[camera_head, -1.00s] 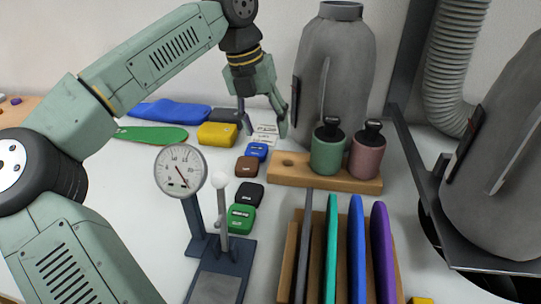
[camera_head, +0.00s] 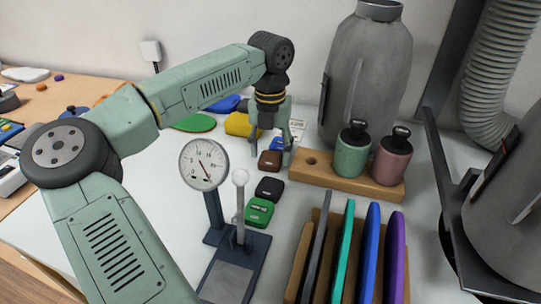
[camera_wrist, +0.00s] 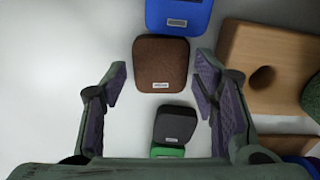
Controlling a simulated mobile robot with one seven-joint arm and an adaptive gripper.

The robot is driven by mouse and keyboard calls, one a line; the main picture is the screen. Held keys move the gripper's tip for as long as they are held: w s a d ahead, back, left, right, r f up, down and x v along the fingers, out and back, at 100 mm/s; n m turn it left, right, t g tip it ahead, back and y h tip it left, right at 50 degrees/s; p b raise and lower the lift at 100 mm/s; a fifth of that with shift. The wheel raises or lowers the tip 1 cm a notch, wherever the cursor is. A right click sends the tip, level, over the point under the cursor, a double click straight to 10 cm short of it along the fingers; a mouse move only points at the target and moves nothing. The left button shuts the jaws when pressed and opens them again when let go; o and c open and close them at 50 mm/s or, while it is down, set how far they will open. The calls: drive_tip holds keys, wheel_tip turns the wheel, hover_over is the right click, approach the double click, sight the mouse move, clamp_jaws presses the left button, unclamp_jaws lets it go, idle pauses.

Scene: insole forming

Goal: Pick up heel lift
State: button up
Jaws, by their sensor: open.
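Small rounded heel lifts stand in a row on the white table: a blue one (camera_head: 277,144), a brown one (camera_head: 270,161), a black one (camera_head: 268,189) and a green one (camera_head: 258,212). My gripper (camera_head: 271,152) is open and empty, pointing down over the row near the brown lift. In the wrist view, the brown lift (camera_wrist: 161,62) lies ahead between the open fingers (camera_wrist: 160,88), with bare table on both sides.
A wooden block (camera_head: 325,178) with green and pink bottles stands close right of the row. A dial gauge (camera_head: 204,165) on a stand is left of the front lifts. A rack with upright insoles (camera_head: 346,250) is front right. A yellow block (camera_head: 237,124) lies behind.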

sight(271, 160)
drive_tip(key=shift+f, duration=0.75)
drive_tip(key=shift+c, duration=0.4)
drive_tip(key=c, duration=0.5)
drive_tip(key=shift+r, duration=0.15)
wheel_tip(271, 160, up, 10)
drive_tip(key=shift+f+b, duration=0.1)
drive_tip(key=shift+b, duration=1)
